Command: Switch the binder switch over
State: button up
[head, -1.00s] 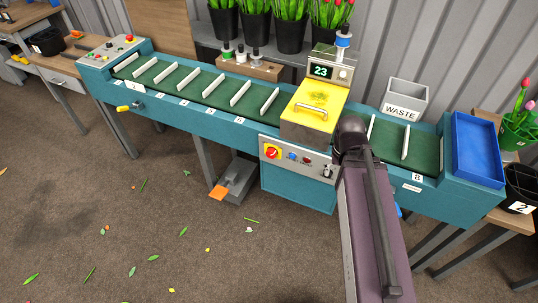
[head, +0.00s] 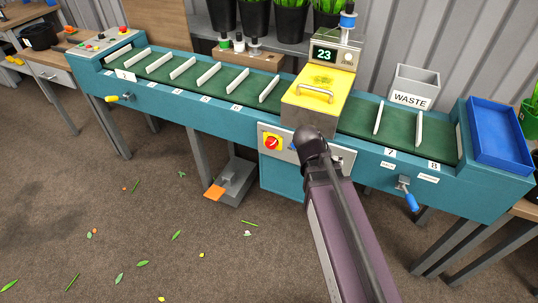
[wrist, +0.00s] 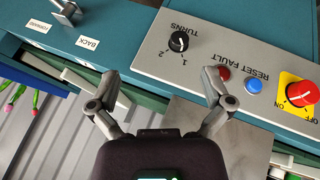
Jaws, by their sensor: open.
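The switch that fits the task is a red rotary knob (wrist: 301,93) on a yellow plate marked ON and OFF. It sits at the right edge of the wrist view, where the lettering is upside down; which mark it points to is unclear. In the head view the red knob (head: 272,142) is on the grey panel under the yellow cover, left of my arm. My gripper (wrist: 160,76) is open and empty, its fingers spread before the panel near the TURNS knob (wrist: 179,41) and apart from the red switch. In the head view my arm hides the gripper.
A red lamp or button (wrist: 224,73) and a blue button (wrist: 255,86) lie between my gripper and the switch. The yellow cover (head: 315,97) stands above the panel. A blue-handled lever (head: 411,201) sticks out at right. A foot pedal (head: 231,184) stands on the floor.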

jog(key=w+a+f+t+h+b, duration=0.2)
jog(key=w+a+f+t+b, duration=0.3)
jog(key=b, duration=0.3)
jog(key=t+y+b, duration=0.1)
jog(key=t+b, duration=0.7)
jog(key=b, duration=1)
send_near(270, 145)
jog(key=v, duration=0.3)
jog(key=shift+s+f, duration=0.1)
jog(key=shift+s, duration=0.15)
jog(key=shift+w, duration=0.15)
jog(key=x, duration=1.3)
jog(key=shift+w, duration=0.3)
jog(key=shift+c, duration=0.2)
